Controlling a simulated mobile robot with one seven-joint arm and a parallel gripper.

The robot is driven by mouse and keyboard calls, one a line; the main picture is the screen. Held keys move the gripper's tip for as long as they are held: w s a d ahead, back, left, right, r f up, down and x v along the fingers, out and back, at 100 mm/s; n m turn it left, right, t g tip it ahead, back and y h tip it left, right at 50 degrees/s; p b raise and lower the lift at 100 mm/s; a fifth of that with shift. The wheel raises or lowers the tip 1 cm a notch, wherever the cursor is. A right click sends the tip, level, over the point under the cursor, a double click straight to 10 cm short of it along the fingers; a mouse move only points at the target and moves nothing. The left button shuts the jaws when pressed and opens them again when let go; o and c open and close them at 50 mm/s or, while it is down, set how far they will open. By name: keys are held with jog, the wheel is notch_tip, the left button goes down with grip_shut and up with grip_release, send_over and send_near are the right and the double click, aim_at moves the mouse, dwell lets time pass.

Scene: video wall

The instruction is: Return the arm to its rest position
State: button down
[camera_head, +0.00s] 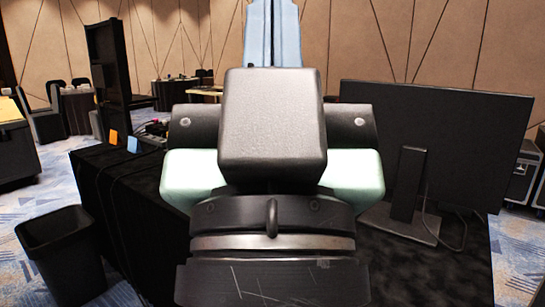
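My arm fills the middle of the head view, with a dark block and a ringed joint close to the camera. Pale green parts show on both sides of it. Beyond the block, two pale blue upright pieces stand side by side and run to the top edge. They look like the fingers of my gripper (272,35), pointing up. Their tips are cut off or unclear, so I cannot tell how far apart they are. No held object shows.
A black-draped table (120,190) lies under and around my arm. A large monitor (450,140) stands on it at right, with a cable by its foot. Orange (113,137) and blue (132,144) cards are at left. A black bin (62,250) stands on the floor.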

notch_tip(320, 180, up, 26)
jog(key=p, duration=2.3)
jog(key=shift+p, duration=0.4)
